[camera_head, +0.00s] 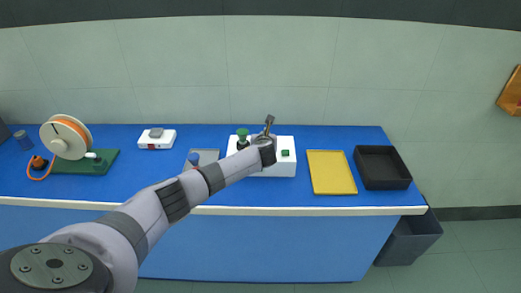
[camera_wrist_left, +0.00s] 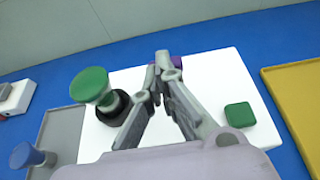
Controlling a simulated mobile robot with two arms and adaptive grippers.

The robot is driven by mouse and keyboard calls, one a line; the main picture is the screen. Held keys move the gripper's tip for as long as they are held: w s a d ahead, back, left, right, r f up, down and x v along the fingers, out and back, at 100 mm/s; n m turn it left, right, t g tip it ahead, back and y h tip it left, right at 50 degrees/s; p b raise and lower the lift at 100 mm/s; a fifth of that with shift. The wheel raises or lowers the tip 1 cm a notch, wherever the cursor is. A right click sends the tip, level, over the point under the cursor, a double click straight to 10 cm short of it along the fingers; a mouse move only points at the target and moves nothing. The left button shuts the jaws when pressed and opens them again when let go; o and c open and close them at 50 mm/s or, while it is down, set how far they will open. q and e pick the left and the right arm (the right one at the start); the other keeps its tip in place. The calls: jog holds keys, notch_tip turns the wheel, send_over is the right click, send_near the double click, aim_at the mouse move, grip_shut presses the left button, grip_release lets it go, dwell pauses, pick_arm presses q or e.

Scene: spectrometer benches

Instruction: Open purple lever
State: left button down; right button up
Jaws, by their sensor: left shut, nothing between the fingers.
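A white device box (camera_head: 286,168) stands on the blue bench. It carries a green knob in a black socket (camera_head: 242,137) on its left and a green square button (camera_head: 285,153) on its right. In the left wrist view, a bit of purple (camera_wrist_left: 177,61), likely the purple lever, shows just behind my fingertips; the rest is hidden. My left gripper (camera_head: 268,124) is over the middle of the box. In the left wrist view my left gripper (camera_wrist_left: 163,66) has its fingertips together, with nothing seen between them. My right gripper is not in view.
A yellow tray (camera_head: 346,190) and a black bin (camera_head: 408,175) stand right of the box. A grey tray (camera_wrist_left: 40,172) with a blue-topped item (camera_wrist_left: 27,157) lies to its left. A spool (camera_head: 60,142) and a small white scale (camera_head: 163,145) are further left.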

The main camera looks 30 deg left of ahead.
pick_arm(q)
jog(key=shift+w+f, duration=0.15)
jog(key=shift+w, duration=0.35)
jog(key=shift+a, duration=0.1)
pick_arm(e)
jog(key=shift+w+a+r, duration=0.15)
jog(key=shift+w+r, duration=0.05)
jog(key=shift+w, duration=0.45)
pick_arm(q)
jog(key=shift+w+a+r, duration=0.1)
jog(key=shift+w+r, duration=0.05)
jog(key=shift+r, duration=0.05)
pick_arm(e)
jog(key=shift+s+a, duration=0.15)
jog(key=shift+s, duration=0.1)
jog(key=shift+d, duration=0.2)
pick_arm(q)
jog(key=shift+p, duration=0.3)
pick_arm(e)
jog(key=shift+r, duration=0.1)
pick_arm(q)
jog(key=shift+r+p, duration=0.85)
jog(key=shift+p, duration=0.05)
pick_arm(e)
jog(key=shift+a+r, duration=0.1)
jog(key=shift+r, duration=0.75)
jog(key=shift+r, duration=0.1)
